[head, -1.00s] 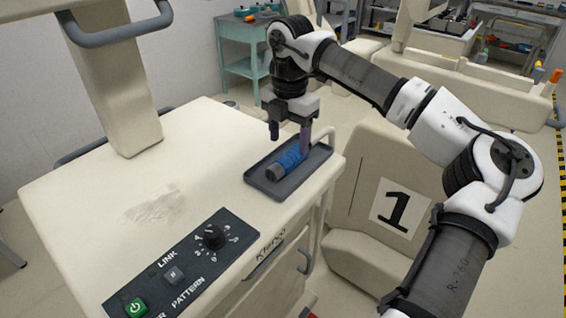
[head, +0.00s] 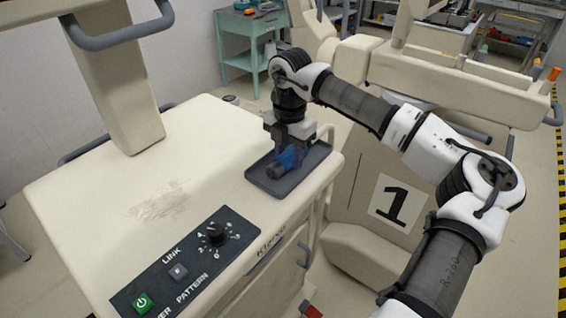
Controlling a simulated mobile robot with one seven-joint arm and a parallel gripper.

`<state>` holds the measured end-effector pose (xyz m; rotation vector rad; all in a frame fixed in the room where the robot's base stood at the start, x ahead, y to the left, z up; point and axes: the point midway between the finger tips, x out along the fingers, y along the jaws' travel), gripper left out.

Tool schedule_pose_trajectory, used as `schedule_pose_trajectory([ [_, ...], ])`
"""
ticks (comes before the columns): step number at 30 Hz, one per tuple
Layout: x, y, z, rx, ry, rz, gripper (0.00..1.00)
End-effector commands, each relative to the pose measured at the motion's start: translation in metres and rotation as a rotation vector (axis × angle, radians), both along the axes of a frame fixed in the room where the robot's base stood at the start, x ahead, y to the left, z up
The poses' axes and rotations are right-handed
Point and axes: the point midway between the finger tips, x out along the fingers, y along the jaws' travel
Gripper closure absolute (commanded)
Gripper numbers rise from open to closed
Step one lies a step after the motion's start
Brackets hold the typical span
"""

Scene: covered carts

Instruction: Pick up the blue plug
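The gripper covers part of the plug's far half. I cannot tell whether the fingers are closed on the plug or only around it.
A control panel (head: 184,272) with a dial, a switch and a green button is on the cart's near edge. A cream post (head: 115,85) rises at the back left. The cart top (head: 95,190) between is clear. Another cream cart marked 1 (head: 345,250) stands to the right.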

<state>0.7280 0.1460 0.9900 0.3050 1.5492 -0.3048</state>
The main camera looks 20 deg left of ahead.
Motion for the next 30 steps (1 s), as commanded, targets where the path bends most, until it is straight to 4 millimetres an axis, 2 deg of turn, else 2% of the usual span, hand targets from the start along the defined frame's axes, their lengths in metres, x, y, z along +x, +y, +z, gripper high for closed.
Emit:
schedule_pose_trajectory([
  [1,0.000,0.000,0.000,0.000,0.000,0.000,0.74],
  [6,0.000,0.000,0.001,0.001,0.000,0.000,0.93],
  [14,0.000,0.000,0.002,0.001,-0.001,0.000,0.93],
  [19,0.001,0.000,0.013,-0.001,-0.002,-0.001,0.93],
  [23,0.001,0.000,0.032,0.002,-0.004,-0.001,0.93],
  [30,0.000,0.001,0.091,0.001,-0.006,-0.002,0.93],
])
